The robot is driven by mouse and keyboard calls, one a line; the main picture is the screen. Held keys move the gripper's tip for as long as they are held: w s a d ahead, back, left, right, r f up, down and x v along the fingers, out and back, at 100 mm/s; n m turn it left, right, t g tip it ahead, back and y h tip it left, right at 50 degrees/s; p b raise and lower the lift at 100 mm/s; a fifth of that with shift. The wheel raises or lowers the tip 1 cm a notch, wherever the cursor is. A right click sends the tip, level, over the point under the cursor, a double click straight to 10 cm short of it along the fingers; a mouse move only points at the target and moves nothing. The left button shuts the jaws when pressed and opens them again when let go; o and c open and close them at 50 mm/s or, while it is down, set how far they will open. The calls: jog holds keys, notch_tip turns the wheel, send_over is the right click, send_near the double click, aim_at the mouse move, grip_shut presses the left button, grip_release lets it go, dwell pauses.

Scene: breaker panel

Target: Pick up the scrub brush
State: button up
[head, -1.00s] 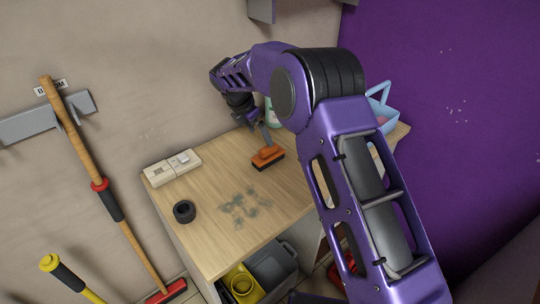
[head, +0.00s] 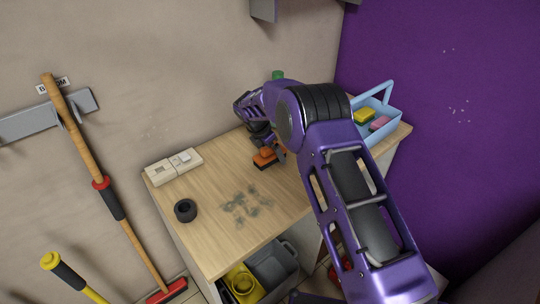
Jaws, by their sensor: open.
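The scrub brush (head: 264,159), orange with dark bristles, sits on the wooden tabletop (head: 218,185) near the middle of the back part. Its upper part is hidden behind my gripper. My gripper (head: 268,146) is low over the brush, pointing down, with its jaws open. The fingers are small and partly hidden by the arm, so I cannot tell whether they are around the handle or beside it.
Grey-green smudges (head: 245,205) mark the tabletop. A black tape roll (head: 185,210) and a white switch block (head: 173,166) stand left. A blue caddy (head: 388,108) with sponges stands right. A broom (head: 90,155) leans on the left wall.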

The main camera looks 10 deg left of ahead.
jog(key=shift+r, duration=0.1)
jog(key=c, duration=1.5)
notch_tip(320, 180, up, 10)
grip_shut()
